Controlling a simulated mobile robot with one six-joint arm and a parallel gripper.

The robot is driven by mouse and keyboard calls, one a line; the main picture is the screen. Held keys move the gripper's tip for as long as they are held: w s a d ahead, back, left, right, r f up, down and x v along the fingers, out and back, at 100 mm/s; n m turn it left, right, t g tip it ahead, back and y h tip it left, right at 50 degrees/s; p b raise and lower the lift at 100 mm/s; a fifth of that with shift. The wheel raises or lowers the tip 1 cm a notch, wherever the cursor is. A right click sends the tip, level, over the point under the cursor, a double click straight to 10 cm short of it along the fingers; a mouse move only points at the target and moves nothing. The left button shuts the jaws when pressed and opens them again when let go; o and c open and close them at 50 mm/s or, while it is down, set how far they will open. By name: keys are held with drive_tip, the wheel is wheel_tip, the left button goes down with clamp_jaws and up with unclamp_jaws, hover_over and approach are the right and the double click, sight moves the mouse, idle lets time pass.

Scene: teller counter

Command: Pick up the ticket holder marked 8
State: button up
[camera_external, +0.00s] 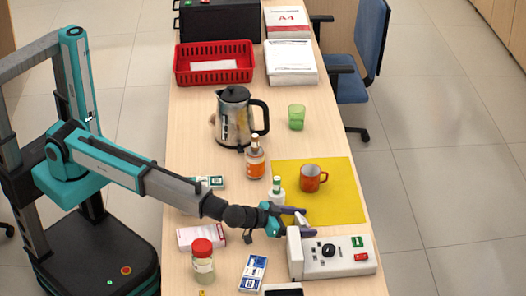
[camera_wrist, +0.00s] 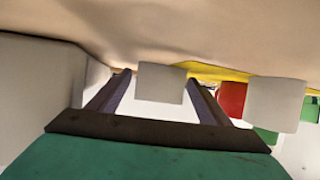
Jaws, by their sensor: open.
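My gripper (camera_external: 298,215) is low over the counter, at the near left edge of the yellow mat and beside the white control box. In the wrist view its two dark fingers (camera_wrist: 160,98) stand apart, with a plain pale grey block (camera_wrist: 160,82) showing between and beyond their tips. A second pale block (camera_wrist: 275,101) is to the right. I can read no 8 on either block, so I cannot tell which thing is the ticket holder marked 8. I see no contact with the fingers.
The control box (camera_external: 330,263) is close to my gripper. A red-lidded jar (camera_external: 203,270) is at the front left. The mat's right side is clear.

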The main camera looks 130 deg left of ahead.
sight(301, 217)
drive_tip(key=c, duration=1.1)
drive_tip(key=shift+r, duration=0.15)
drive_tip(key=shift+c, duration=0.2)
drive_tip(key=shift+r, duration=1.4)
drive_tip(key=shift+s+r, duration=0.2)
drive_tip(key=shift+r, duration=0.05)
drive_tip(key=s+d, duration=0.2)
drive_tip(key=s, duration=0.2)
drive_tip(key=s+d+r+b, duration=0.1)
drive_tip(key=s+d, duration=0.1)
drive_tip(key=s, duration=0.3)
drive_tip(key=s+d, duration=0.2)
drive_tip(key=s, duration=0.3)
drive_tip(key=shift+s+r, duration=0.2)
drive_tip(key=shift+s, duration=0.05)
